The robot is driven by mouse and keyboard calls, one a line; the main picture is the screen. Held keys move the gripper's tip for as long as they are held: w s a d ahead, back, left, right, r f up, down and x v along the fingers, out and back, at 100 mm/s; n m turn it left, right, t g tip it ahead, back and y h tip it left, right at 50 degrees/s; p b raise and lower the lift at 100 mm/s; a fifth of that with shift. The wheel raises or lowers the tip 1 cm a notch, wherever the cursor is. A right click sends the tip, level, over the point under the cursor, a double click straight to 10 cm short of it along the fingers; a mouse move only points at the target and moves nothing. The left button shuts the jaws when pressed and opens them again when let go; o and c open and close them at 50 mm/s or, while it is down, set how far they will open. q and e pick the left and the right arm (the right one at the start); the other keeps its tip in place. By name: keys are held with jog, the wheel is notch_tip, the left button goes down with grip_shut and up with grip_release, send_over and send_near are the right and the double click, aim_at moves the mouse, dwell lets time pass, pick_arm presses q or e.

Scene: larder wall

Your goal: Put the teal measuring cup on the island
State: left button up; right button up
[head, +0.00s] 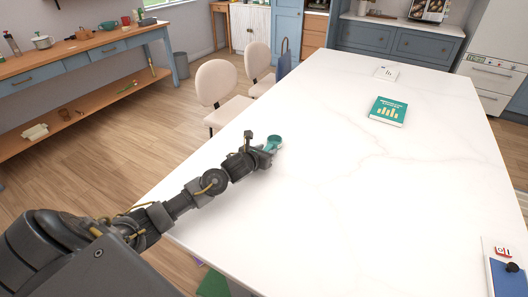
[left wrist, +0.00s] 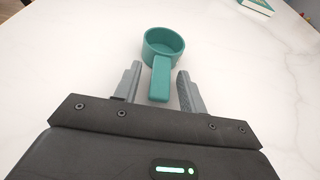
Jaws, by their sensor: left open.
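The teal measuring cup (head: 274,141) is at the island top (head: 330,190), near its left edge in the head view. In the left wrist view the cup (left wrist: 163,46) is upright, with its handle toward me. My left gripper (head: 268,149) is open, and in the left wrist view its two fingers (left wrist: 158,84) stand on either side of the handle with gaps showing. I cannot tell whether the cup's base touches the white top. My right gripper is not in view.
A teal book (head: 387,111) and a white card (head: 386,73) lie farther along the island. A blue item (head: 507,278) lies at the near right corner. Cream chairs (head: 217,84) stand along the left side. The island's middle is clear.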

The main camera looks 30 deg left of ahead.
pick_arm(q)
jog(key=shift+r, duration=0.2)
jog(key=b+v, duration=0.2)
jog(key=v, duration=1)
